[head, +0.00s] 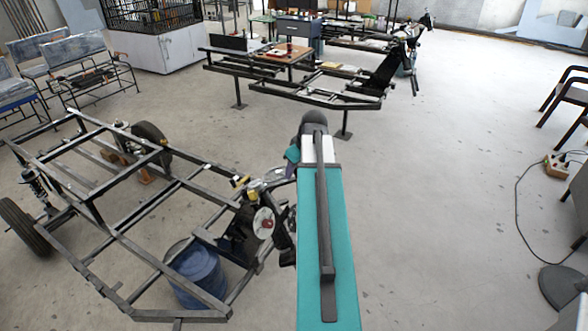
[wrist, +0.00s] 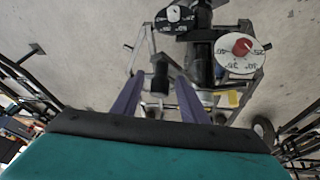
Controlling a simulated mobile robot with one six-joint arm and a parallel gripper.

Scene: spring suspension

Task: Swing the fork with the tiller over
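The fork assembly (head: 262,222) is at the front end of the near chassis frame in the head view, with dark tubes and a white disc. My teal arm covers part of it there. In the wrist view, a numbered white dial with a red knob (wrist: 240,52) is at upper right, and a second dial (wrist: 175,17) is at top centre. A short dark cylinder, perhaps the tiller grip (wrist: 160,76), shows between the purple fingers of my gripper (wrist: 158,84). The fingers are apart, with gaps on both sides of the cylinder. I cannot tell its depth between them.
The near chassis frame (head: 118,238) has wheels at its far end and a blue drum (head: 198,272) under it. A second frame (head: 310,92) stands on posts behind. Chairs (head: 92,68) are at far left. A cable (head: 520,220) lies at right; the floor between is clear.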

